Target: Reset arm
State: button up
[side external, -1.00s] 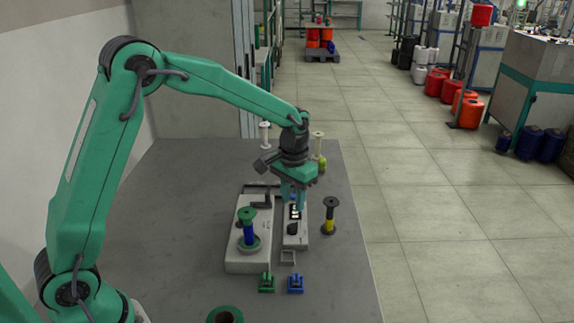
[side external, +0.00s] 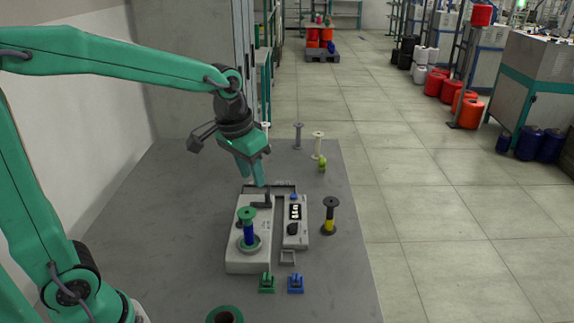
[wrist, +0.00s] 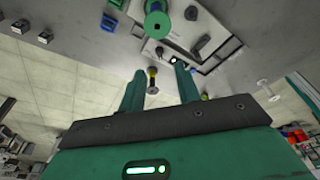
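My gripper (side external: 254,180) hangs in the air above the back of the pale winding machine (side external: 236,262). In the wrist view its two fingers (wrist: 160,70) are apart with nothing held between them. A green-flanged bobbin with blue thread (side external: 249,232) stands upright on the machine; its green end (wrist: 157,22) shows in the wrist view. The display's reading is too small to read.
A black spool with yellow thread (side external: 330,217) stands right of the box. Pale and grey empty bobbins (side external: 318,146) stand at the back. Small green (side external: 266,284) and blue (side external: 295,284) pieces lie in front, with a green spool (side external: 225,315) at the bottom edge. The table's left side is clear.

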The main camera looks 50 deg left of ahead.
jog(key=s+a+r+t, duration=0.1)
jog(key=s+r+t, duration=0.1)
jog(key=s, duration=1.2)
jog(key=shift+s+t, duration=0.3)
jog(key=shift+t, duration=0.2)
